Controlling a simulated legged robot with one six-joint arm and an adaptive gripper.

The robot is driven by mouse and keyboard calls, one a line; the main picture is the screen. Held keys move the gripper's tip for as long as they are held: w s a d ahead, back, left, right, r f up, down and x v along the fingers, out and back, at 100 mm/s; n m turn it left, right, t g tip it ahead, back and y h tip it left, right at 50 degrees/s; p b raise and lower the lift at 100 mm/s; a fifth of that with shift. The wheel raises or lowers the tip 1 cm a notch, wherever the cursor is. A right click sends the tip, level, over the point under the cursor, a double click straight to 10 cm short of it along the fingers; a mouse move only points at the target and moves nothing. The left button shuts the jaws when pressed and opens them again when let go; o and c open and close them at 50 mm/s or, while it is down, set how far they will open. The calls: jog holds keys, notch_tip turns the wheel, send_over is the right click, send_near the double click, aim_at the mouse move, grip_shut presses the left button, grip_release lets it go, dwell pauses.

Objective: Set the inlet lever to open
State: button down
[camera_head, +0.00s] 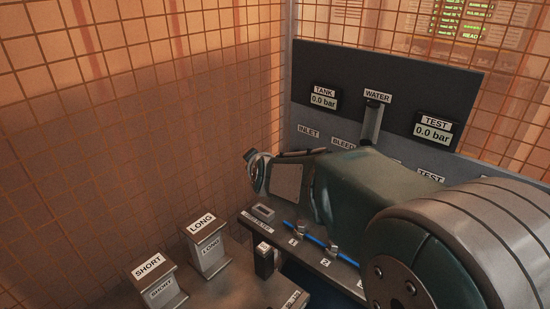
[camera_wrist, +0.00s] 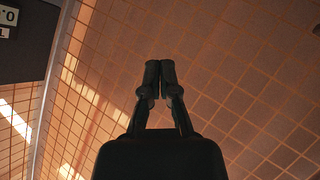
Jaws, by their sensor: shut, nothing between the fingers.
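The INLET label (camera_head: 308,131) shows on the lower strip of the panel in the head view, left of the BLEED label (camera_head: 343,143). I cannot make out the inlet lever itself; my arm covers much of the area below the labels. My gripper (camera_wrist: 160,72) shows in the wrist view with its two dark fingers together and nothing between them. Behind it is only cage mesh, and the dark panel's corner (camera_wrist: 24,48) is at the upper left. In the head view the far end of my arm is left of and below the INLET label; the fingers are not clear there.
The TANK gauge (camera_head: 323,100) and TEST gauge (camera_head: 433,131) both read 0.0 bar. A WATER post (camera_head: 373,122) stands out from the panel. SHORT (camera_head: 150,266) and LONG (camera_head: 202,224) blocks stand at the lower left. A blue hose (camera_head: 317,239) runs along the bench. Mesh walls (camera_head: 130,130) enclose the left.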

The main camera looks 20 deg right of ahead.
jog(key=w+d+f+n+t+h, duration=0.2)
jog(key=w+d+f+h, duration=0.1)
jog(key=w+f+h, duration=0.3)
jog(key=w+d+f+n+t+h, duration=0.2)
jog(key=w+d+f+h, duration=0.1)
jog(key=w+f, duration=0.55)
jog(key=shift+h, duration=0.3)
jog(key=x, duration=0.9)
jog(key=shift+d+f, duration=0.1)
jog(key=shift+d, duration=0.35)
jog(key=s, duration=0.2)
jog(key=s+d, duration=0.1)
jog(key=shift+s+d+f, duration=0.1)
jog(key=shift+s+f, duration=0.1)
jog(key=shift+f, duration=0.15)
jog(key=shift+d, duration=0.1)
